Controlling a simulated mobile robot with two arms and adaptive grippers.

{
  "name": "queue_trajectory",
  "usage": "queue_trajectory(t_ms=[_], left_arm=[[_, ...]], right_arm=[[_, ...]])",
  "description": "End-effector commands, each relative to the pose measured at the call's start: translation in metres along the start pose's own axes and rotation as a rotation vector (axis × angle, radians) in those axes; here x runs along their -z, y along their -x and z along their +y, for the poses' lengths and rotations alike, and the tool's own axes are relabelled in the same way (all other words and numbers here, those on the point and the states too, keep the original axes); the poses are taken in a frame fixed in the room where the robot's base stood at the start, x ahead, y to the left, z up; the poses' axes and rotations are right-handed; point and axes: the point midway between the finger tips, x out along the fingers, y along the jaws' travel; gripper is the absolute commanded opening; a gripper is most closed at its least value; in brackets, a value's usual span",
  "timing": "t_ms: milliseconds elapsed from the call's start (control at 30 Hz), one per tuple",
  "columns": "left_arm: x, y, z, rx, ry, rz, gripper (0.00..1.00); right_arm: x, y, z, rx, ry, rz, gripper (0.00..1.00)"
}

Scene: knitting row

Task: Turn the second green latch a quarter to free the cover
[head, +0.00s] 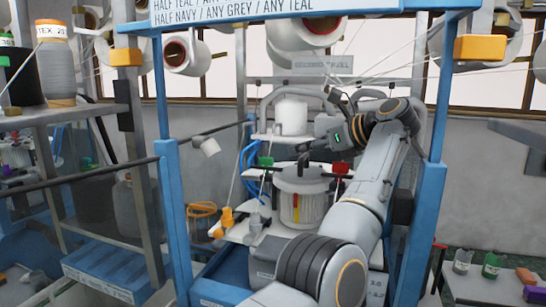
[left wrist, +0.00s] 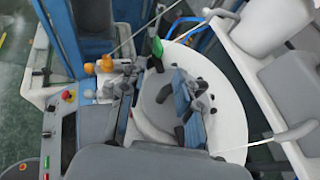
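One green latch (head: 265,161) shows at the left rim of the grey-lidded can (head: 303,207) in the head view. A green tab, seemingly the same latch, shows in the left wrist view (left wrist: 157,47). A red tab (head: 341,168) is on the can's right side. The can's round grey lid is the cover (head: 301,181), and it sits on the can. My left gripper (left wrist: 188,110) is over the lid, apart from the green latch. Its fingertips are small and cluttered, so its opening is unclear. My right gripper is not in view.
Blue machine posts (head: 172,215) stand at both sides of the can. Yarn cones and a white spool (head: 291,115) are above and behind. An orange-topped fitting (head: 226,218) stands left of the can. Thin yarns cross the space.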

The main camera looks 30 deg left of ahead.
Motion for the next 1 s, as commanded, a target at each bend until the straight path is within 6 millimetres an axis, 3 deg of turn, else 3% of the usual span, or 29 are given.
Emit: queue_trajectory(t_ms=[233, 500, 700, 967, 1000], left_arm=[[-0.003, -0.055, 0.001, -0.005, 0.000, -0.001, 0.33], [-0.003, -0.100, 0.001, -0.002, -0.001, -0.001, 0.33], [-0.001, -0.114, 0.000, 0.000, -0.001, 0.000, 0.33], [0.000, -0.115, 0.000, 0.000, 0.000, 0.000, 0.33], [0.000, -0.115, 0.000, 0.000, 0.000, 0.000, 0.29]], right_arm=[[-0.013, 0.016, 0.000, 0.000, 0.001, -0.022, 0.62], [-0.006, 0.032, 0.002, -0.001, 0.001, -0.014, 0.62], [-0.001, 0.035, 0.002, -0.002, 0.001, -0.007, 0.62], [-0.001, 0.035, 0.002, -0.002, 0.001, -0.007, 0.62], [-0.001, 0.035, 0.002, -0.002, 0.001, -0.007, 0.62]])
